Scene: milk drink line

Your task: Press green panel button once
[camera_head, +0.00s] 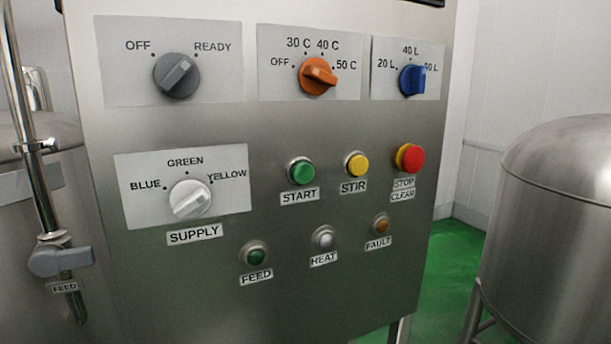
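The green button (302,172) sits in a metal ring in the middle row of the steel control panel (300,125), above a label reading START. A smaller, darker green round piece (256,256) sits lower left, above a label reading FEED; it looks like an indicator lamp. My gripper is not in view, and nothing touches or covers the panel.
Right of START are a yellow STIR button (357,165) and a red STOP CLEAR button (409,158). Grey (177,75), orange (318,76), blue (412,80) and white (190,199) knobs surround them. A steel tank (560,220) stands right, a pipe valve (60,259) left.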

